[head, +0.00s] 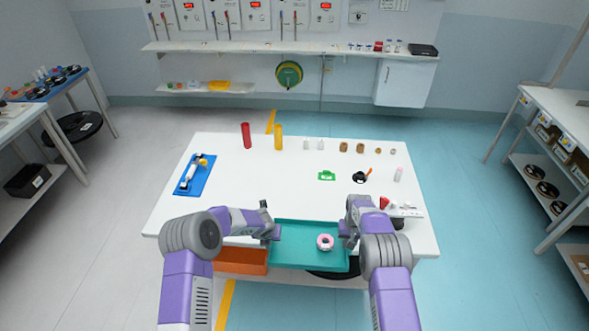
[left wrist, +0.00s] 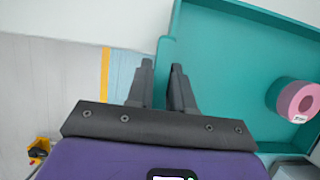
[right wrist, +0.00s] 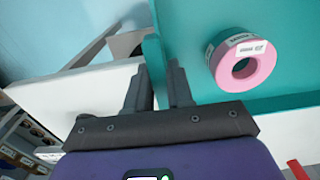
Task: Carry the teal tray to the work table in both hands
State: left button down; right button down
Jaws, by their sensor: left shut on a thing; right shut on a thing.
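The teal tray (head: 293,255) is held between my two grippers at the near edge of the white work table (head: 290,186). A pink tape roll (head: 325,242) lies in it, toward the right side; it also shows in the left wrist view (left wrist: 297,101) and the right wrist view (right wrist: 243,63). My left gripper (head: 272,233) is shut on the tray's left wall, seen close in the left wrist view (left wrist: 162,75). My right gripper (head: 350,236) is shut on the tray's right wall, seen close in the right wrist view (right wrist: 157,75). Whether the tray touches the table is hard to tell.
On the table are a blue mat (head: 194,177), a red cylinder (head: 246,135), a yellow cylinder (head: 278,136), a green item (head: 327,176) and a black-and-orange item (head: 360,177). An orange bin (head: 241,260) sits below the near edge. The table's middle is clear.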

aim_at(311, 196)
jog(key=i, duration=1)
